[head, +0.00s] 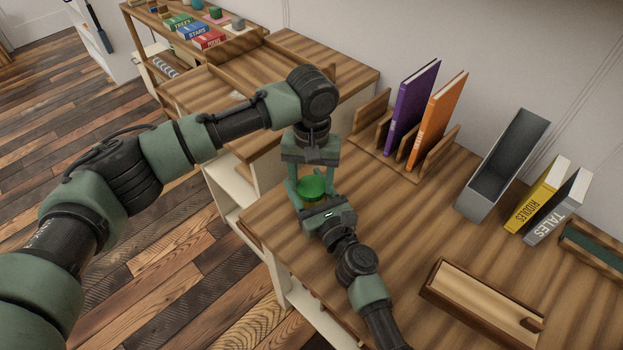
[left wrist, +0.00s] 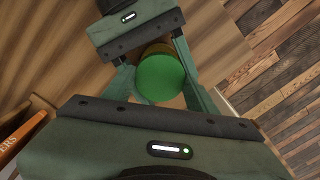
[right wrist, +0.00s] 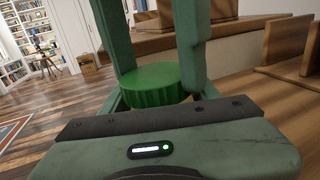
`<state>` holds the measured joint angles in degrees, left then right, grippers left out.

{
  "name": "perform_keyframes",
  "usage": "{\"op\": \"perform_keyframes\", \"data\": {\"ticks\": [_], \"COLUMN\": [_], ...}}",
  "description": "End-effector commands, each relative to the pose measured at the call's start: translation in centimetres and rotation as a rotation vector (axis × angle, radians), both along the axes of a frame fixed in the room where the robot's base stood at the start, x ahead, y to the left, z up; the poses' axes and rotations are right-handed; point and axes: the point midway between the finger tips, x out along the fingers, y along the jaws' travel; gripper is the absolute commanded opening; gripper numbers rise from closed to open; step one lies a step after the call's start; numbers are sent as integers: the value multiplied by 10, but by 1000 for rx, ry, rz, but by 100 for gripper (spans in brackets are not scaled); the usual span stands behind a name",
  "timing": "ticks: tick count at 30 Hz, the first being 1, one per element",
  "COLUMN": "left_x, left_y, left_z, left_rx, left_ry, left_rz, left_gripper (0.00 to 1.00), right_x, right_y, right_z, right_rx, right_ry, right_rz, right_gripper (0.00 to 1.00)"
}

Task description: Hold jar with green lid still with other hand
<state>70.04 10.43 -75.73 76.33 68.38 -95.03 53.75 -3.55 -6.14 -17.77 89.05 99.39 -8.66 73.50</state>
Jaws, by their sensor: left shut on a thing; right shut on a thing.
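The jar with the green lid (head: 313,187) stands upright at the left edge area of the wooden table. Its lid shows from above in the left wrist view (left wrist: 161,78) and from the side in the right wrist view (right wrist: 152,84). My left gripper (head: 312,178) comes down from above and is shut on the green lid. My right gripper (head: 314,203) reaches in from the front and is shut on the jar below the lid. Most of the jar's body is hidden by the grippers; a yellowish part shows under the lid.
A wooden rack holds a purple book (head: 411,107) and an orange book (head: 437,121). A grey file box (head: 503,165), a yellow book (head: 538,195) and a grey book (head: 560,207) stand to the right. A wooden box (head: 483,303) lies at the front right. The table between is clear.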

Motion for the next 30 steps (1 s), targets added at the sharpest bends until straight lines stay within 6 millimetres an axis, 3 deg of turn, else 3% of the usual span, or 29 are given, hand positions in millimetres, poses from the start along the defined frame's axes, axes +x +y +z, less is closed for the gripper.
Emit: {"op": "perform_keyframes", "data": {"ticks": [1,2,4,14,24,30], "left_x": [0,0,0,0,0,0], "left_y": [0,0,0,0,-1,0], "left_z": [0,0,0,3,42,45], "left_rx": [0,0,0,-1,-1,0], "left_ry": [0,0,0,0,0,1], "left_rz": [0,0,1,2,2,2], "left_gripper": [9,63,79,79,79,79], "right_x": [0,0,0,0,0,0], "right_y": [0,0,0,0,0,0], "right_z": [0,0,-1,0,-1,0], "right_rx": [0,0,0,0,0,0], "right_ry": [1,1,1,1,1,1], "right_rz": [0,0,0,0,0,0], "right_gripper": [0,0,0,0,0,0]}}
